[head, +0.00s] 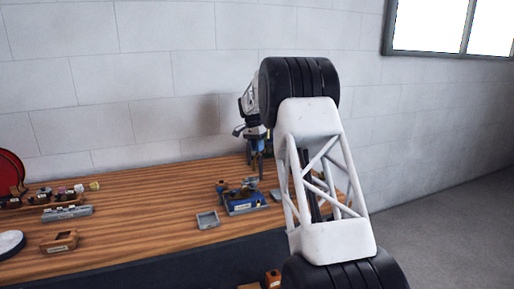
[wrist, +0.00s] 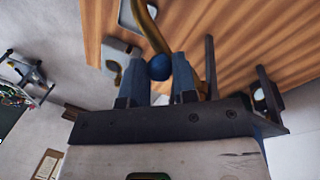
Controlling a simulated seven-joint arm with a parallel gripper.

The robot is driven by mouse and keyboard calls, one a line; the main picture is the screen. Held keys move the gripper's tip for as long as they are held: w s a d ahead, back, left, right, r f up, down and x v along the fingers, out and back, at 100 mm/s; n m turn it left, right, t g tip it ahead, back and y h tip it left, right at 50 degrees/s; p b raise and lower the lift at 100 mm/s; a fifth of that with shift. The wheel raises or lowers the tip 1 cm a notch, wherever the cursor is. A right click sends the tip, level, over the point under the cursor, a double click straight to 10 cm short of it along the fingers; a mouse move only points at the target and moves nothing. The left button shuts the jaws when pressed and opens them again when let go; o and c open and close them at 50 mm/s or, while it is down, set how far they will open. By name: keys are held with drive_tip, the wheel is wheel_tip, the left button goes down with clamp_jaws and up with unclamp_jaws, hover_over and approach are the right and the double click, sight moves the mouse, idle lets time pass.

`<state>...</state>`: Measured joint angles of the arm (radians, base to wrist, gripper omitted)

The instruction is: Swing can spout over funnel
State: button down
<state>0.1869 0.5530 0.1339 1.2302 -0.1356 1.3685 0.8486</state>
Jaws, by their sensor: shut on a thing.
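My gripper (head: 256,160) points down over the right part of the wooden bench, partly behind my arm. In the wrist view my gripper (wrist: 159,82) has its two blue-grey fingers on either side of a round blue piece, shut on what appears to be the can. A curved brass tube (wrist: 152,30), which looks like the can's spout, runs from beside the blue piece toward the top of that view. The can's body is hardly visible. A blue model (head: 244,199), probably the steam tram, sits on the bench just below and left of my gripper. I cannot make out the funnel for certain.
A small grey tray (head: 207,219) lies left of the blue model. A wooden box (head: 60,241), a grey block (head: 67,213) and a rack of small parts (head: 45,200) stand farther left. The bench between them is clear. A block wall rises behind.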

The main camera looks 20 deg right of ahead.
drive_tip(key=c, duration=0.9)
unclamp_jaws()
drive_tip(key=shift+a, duration=0.1)
drive_tip(key=shift+r, duration=0.1)
drive_tip(key=shift+w+a+r, duration=0.15)
drive_tip(key=shift+w+r, duration=0.1)
drive_tip(key=shift+r, duration=1)
drive_tip(key=shift+w+a+r, duration=0.1)
drive_tip(key=shift+w+r, duration=0.1)
drive_tip(key=shift+r, duration=1.1)
drive_tip(key=shift+w+a+r, duration=0.15)
drive_tip(key=shift+w+r, duration=0.1)
drive_tip(key=shift+r, duration=1)
